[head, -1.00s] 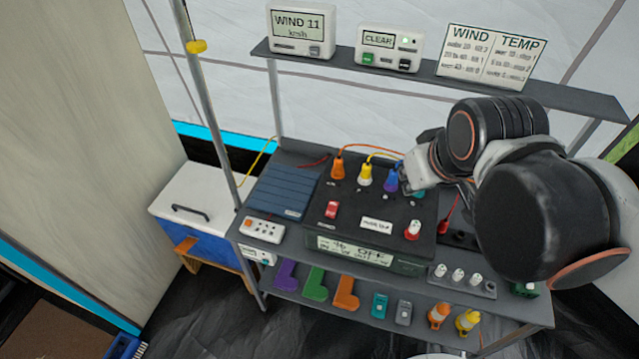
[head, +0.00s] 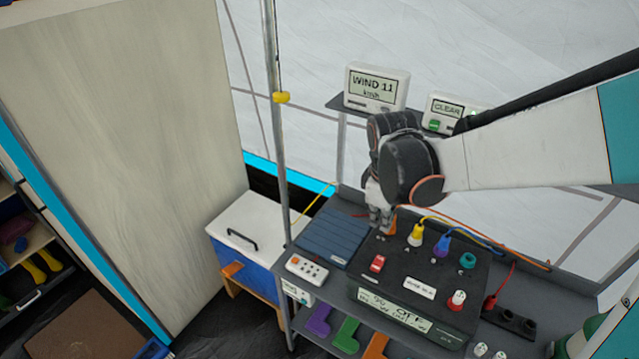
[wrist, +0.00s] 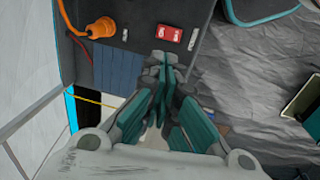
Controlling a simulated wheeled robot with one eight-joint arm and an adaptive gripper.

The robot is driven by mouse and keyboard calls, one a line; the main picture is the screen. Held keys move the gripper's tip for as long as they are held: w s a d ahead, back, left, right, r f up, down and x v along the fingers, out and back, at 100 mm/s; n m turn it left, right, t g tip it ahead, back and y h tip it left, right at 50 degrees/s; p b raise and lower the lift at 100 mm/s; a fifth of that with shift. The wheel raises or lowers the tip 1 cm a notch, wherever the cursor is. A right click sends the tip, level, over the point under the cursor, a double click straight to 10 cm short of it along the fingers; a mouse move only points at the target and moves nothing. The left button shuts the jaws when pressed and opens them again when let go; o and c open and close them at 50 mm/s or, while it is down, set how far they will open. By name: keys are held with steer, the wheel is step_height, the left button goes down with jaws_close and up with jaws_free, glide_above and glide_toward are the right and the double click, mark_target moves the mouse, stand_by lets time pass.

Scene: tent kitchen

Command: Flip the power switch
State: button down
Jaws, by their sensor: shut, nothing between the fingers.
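The red power switch (head: 377,263) sits on the black control box (head: 455,283), near its left side. In the wrist view the red switch (wrist: 169,33) shows just beyond my fingertips, with white lettering on it. My gripper (head: 380,222) is shut and empty, above the box's back left part and a little behind the switch. In the wrist view my gripper (wrist: 165,68) has its fingertips together, apart from the switch in the picture; the height gap is hard to judge. The box's display (head: 394,309) appears to read OFF.
An orange plug (wrist: 101,28) is close to my fingers. A red-and-white knob (head: 457,299) is at right. A blue ribbed panel (head: 333,236) and a button strip (head: 307,268) lie to the left.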

mark_target(375, 260)
steer(key=f+b, duration=0.1)
steer(key=f, duration=0.3)
steer(key=w+f+b, duration=0.1)
steer(key=f+b, duration=0.1)
steer(key=f, duration=0.3)
steer(key=d+f+b, duration=0.1)
steer(key=f+b, duration=0.1)
steer(key=f, duration=0.2)
steer(key=shift+w+d+f, duration=0.1)
steer(key=shift+w+f, duration=0.2)
steer(key=shift+f, duration=0.1)
steer(key=shift+f, duration=0.1)
steer(key=shift+w+d+f+g+y+b, duration=0.25)
steer(key=shift+f+g+y+b, duration=0.15)
steer(key=shift+f+b, duration=0.25)
steer(key=shift+r, duration=0.2)
steer(key=shift+s, duration=0.1)
steer(key=shift+s+a, duration=0.35)
steer(key=shift+s, duration=0.1)
step_height(375, 260, up, 14)
steer(key=w+d+p, duration=0.1)
steer(key=w+p, duration=0.1)
steer(key=p, duration=0.4)
steer(key=shift+w+d, duration=0.15)
steer(key=shift+d, duration=0.1)
